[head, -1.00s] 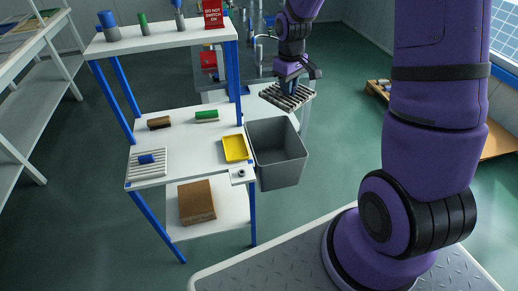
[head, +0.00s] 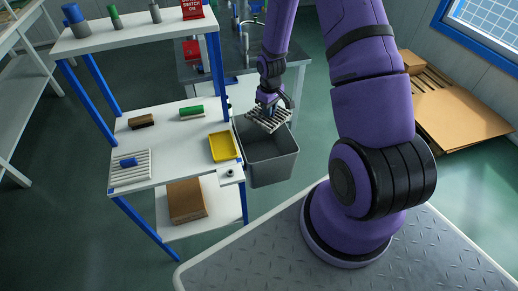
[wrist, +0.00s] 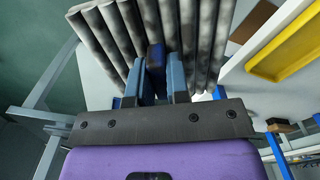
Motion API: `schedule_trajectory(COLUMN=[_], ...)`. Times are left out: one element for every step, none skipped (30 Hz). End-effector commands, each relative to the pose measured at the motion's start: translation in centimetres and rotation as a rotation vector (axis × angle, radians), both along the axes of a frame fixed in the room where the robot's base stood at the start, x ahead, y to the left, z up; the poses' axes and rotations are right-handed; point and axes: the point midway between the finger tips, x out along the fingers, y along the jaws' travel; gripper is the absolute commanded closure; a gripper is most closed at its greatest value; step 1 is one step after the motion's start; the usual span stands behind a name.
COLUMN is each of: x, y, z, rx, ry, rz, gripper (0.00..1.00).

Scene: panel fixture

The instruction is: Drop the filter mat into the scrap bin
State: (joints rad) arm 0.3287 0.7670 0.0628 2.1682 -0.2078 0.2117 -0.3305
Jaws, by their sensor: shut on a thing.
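The dirty filter mat (head: 268,120), pleated in grey and white strips, is held by my gripper (head: 267,106) over the far part of the open grey scrap bin (head: 273,165). The mat hides part of the bin's opening; I cannot tell its exact height above the rim. In the wrist view the mat's dark-smudged pleats (wrist: 208,40) spread beyond my gripper (wrist: 160,72), whose fingers are shut on a blue grip in the mat's middle. The bin does not show clearly there.
A white workbench (head: 168,150) left of the bin holds a yellow tray (head: 223,147), a clean white mat with a blue grip (head: 130,168), a green-topped brush (head: 191,112) and a brown brush (head: 142,122). A cardboard box (head: 186,200) sits on the lower shelf.

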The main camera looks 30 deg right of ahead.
Motion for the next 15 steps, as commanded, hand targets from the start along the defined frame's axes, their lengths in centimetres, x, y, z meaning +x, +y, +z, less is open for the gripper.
schedule_trajectory(x=[-0.1, -0.1, 0.0, 0.0, 0.0, 0.0, 0.0, 0.0, 0.0, 0.0, 0.0, 0.0, 0.0, 0.0, 0.0], y=[0.0, 0.0, 0.0, 0.0, 0.0, 0.0, 0.0, 0.0, 0.0, 0.0, 0.0, 0.0, 0.0, 0.0, 0.0], z=[-0.6, -1.0, -1.4, -1.6, -1.9, -2.2, -2.4, -2.6, -2.8, -2.9, -3.0, -3.2, -3.2, -3.3, -3.3], rx=[0.000, 0.000, 0.000, 0.000, 0.001, 0.000, 0.000, 0.000, 0.000, 0.000, 0.000, 0.000, -0.001, -0.001, -0.001], ry=[0.002, 0.003, 0.003, 0.002, 0.001, 0.002, 0.002, 0.002, 0.002, 0.001, 0.001, 0.001, 0.000, 0.000, 0.000], rz=[0.001, 0.000, 0.000, 0.000, 0.000, 0.000, 0.000, 0.000, 0.000, 0.000, 0.000, 0.000, 0.000, 0.000, 0.000], gripper=[1.00, 1.00, 1.00, 1.00, 1.00, 1.00, 1.00, 1.00, 1.00, 1.00, 1.00, 1.00, 1.00, 1.00, 1.00])
